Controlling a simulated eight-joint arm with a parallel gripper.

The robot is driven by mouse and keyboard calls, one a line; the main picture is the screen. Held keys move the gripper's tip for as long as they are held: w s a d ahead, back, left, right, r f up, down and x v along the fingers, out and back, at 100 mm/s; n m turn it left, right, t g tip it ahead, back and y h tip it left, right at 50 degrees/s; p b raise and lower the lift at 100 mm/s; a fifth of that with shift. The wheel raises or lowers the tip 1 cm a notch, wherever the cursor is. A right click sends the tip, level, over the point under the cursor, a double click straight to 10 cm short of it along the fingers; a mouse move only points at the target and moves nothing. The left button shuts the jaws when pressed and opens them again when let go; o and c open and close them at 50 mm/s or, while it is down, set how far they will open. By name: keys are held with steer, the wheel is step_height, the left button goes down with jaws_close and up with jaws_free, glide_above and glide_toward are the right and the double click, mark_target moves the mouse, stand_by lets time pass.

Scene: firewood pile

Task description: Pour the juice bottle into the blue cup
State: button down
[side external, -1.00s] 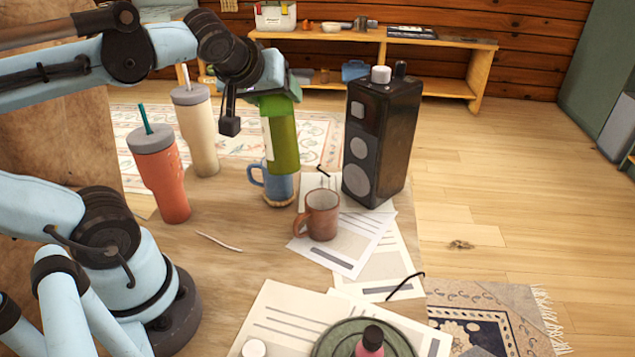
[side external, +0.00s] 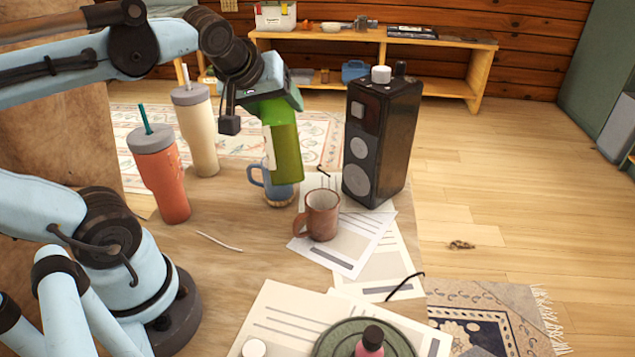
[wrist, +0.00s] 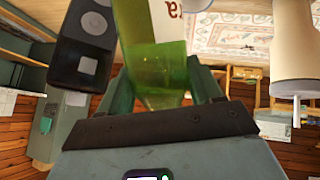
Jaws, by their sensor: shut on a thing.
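My gripper (side external: 274,98) is shut on a green bottle (side external: 285,150) with a pale label. The bottle hangs down from the jaws, slightly tilted, its lower end toward the right. The blue cup (side external: 280,193) stands upright on the table, its handle to the left. The bottle's lower end overlaps the cup in the side view and hides much of its body and rim; I cannot tell whether they touch.
A brown mug (side external: 322,216) stands close in front of the cup, on papers (side external: 342,258). A black speaker-like box (side external: 380,140) stands just right. An orange tumbler (side external: 162,178) and a cream tumbler (side external: 196,135) stand left. A green plate (side external: 338,338) with a small pink bottle (side external: 370,343) is nearest.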

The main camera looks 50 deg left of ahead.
stand_by(0.4)
steer(key=shift+d+f+g+h, duration=0.2)
steer(key=shift+g+h, duration=0.1)
steer(key=shift+h, duration=0.1)
stand_by(0.4)
steer(key=shift+s+d+f+n+h, duration=0.1)
steer(key=shift+d+f+n+h, duration=0.1)
steer(key=shift+n+h, duration=0.15)
stand_by(0.4)
